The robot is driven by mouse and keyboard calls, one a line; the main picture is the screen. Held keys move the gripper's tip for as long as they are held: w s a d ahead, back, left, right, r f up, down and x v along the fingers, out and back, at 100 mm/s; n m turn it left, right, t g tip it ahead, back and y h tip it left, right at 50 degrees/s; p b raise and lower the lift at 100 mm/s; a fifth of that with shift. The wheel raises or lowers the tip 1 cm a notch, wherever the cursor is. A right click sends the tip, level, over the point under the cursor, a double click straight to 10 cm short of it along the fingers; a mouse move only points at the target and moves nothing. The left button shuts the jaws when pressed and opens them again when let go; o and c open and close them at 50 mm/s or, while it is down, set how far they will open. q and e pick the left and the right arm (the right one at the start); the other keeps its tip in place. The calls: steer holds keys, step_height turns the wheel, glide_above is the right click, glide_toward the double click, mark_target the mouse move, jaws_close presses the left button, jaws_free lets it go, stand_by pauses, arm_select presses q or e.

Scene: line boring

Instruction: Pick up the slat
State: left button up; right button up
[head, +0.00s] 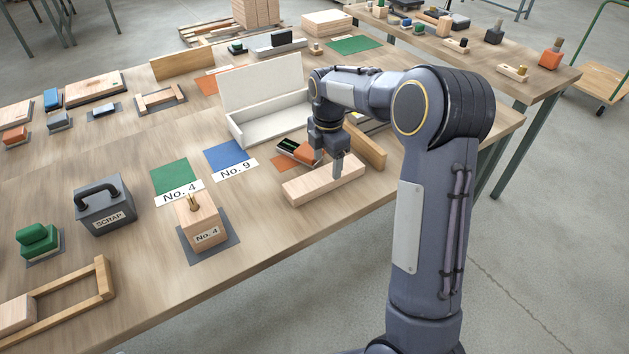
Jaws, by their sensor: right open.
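A pale, straight wooden piece (312,187) that looks like the slat lies flat near the table's front edge, right of centre. My right gripper (338,168) points down over its right half and is open. Its fingers are at or just above the wood; I cannot tell whether they touch it or stand on both sides of it. My right arm comes over from the right. My left gripper is not in view.
An orange and black-green item (295,152) lies just behind the wood. A white open box (262,105) stands further back, and a wooden bar (366,150) lies to the right. A block marked No. 4 (199,222) and a SCRAP box (104,205) stand left.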

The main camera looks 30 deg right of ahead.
mark_target(324, 174)
steer(key=f, duration=0.5)
steer(key=shift+a+f+p, duration=0.15)
steer(key=shift+a+p, duration=0.1)
steer(key=shift+p, duration=0.05)
steer(key=shift+c, duration=0.3)
steer(key=c, duration=0.7)
steer(key=shift+c, duration=0.6)
steer(key=shift+w+r, duration=0.1)
steer(key=shift+r, duration=0.1)
